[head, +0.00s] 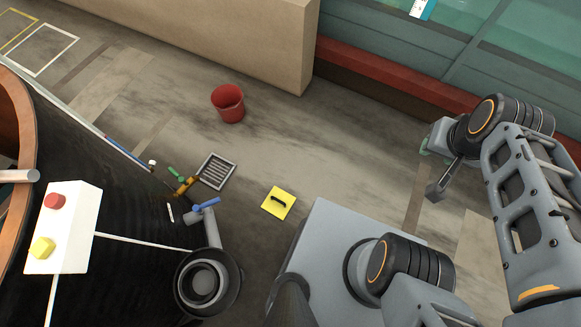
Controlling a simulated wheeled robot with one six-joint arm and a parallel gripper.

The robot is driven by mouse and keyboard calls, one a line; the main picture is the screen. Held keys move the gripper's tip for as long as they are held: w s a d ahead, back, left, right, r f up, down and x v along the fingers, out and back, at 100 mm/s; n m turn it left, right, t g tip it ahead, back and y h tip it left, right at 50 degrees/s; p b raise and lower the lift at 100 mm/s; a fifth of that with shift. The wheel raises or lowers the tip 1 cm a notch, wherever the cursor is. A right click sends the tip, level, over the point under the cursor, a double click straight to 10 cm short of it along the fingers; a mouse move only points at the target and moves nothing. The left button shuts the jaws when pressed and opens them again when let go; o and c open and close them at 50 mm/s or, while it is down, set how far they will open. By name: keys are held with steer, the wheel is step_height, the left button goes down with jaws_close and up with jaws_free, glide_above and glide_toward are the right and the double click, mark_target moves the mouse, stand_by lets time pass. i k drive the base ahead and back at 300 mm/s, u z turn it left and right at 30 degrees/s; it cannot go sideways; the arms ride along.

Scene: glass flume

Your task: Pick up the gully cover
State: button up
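A yellow square plate with a black handle on top, which looks like the gully cover (272,211), lies flat on the floor in the lower middle of the head view. It is just left of my grey base. My gripper (432,172) is at the right, raised and well away from the cover. One dark finger shows pointing down; the other is not clear, so I cannot tell how far the jaws are apart. I see nothing held in it.
A grey-framed floor grate (216,171) lies up and left of the cover. A red bucket (228,104) stands beyond it. Pipes with a blue-handled valve (207,204) and a dark curved wall (95,190) are at left. The floor around the cover is mostly clear.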

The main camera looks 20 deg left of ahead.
mark_target(278, 201)
steer(key=i, duration=1.8)
steer(key=u, duration=4.9)
